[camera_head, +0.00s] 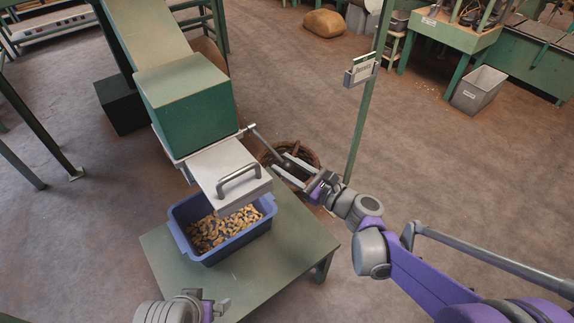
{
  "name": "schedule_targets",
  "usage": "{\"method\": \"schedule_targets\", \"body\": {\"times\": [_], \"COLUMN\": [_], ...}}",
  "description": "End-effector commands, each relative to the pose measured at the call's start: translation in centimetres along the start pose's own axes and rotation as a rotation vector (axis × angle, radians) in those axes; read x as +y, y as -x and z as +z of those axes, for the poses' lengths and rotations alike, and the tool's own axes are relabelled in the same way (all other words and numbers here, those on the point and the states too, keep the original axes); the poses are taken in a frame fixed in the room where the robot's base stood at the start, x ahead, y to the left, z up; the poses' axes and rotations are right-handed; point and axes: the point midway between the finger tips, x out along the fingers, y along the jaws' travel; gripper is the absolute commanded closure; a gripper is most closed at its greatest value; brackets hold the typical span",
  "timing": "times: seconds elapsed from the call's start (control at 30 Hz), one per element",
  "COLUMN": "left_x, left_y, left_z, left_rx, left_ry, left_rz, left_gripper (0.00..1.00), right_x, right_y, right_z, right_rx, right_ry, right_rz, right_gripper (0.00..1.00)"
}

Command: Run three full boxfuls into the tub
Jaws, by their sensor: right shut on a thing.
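A green hopper box (187,105) stands at the foot of a sloping chute, with a pale metal box (215,165) with a handle (239,178) on its front. A blue tub (190,250) sits below it on a green table, with tan nuts (222,229) inside; the metal box hides part of the tub. A grey lever (266,143) sticks out from the hopper's right side. My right gripper (290,168) is shut on the lever's end, at its dark knob. My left gripper (213,304) is at the bottom edge, below the tub and apart from it; its opening is unclear.
The green table (280,255) has bare room right of the tub. A green post (363,115) with a card holder (361,69) stands behind my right gripper. A round basket (296,150) is on the floor beneath it. A grey bin (478,90) stands at the far right.

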Motion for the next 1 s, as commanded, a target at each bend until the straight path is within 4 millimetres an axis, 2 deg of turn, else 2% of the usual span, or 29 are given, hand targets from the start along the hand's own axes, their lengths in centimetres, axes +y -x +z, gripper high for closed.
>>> {"method": "schedule_targets", "body": {"times": [0.27, 0.47, 0.77, 1.0], "left_x": [0.0, 0.0, 0.0, 0.0], "left_y": [0.2, 2.0, 7.3, 11.3], "left_z": [-0.1, -0.6, -2.5, -4.2], "left_rx": [0.001, 0.007, 0.027, 0.041], "left_ry": [0.000, 0.000, 0.000, 0.000], "left_rz": [0.000, 0.000, 0.000, 0.000], "left_gripper": [0.00, 0.00, 0.00, 0.00], "right_x": [0.0, -0.2, -1.0, -1.9], "right_y": [0.0, 0.1, -0.4, -1.8], "right_z": [0.2, 1.5, 5.7, 9.2], "right_rx": [0.008, 0.062, 0.269, 0.487], "right_ry": [0.000, -0.011, -0.058, -0.109], "right_rz": [0.002, 0.011, 0.042, 0.078], "right_gripper": [1.00, 1.00, 1.00, 1.00]}}
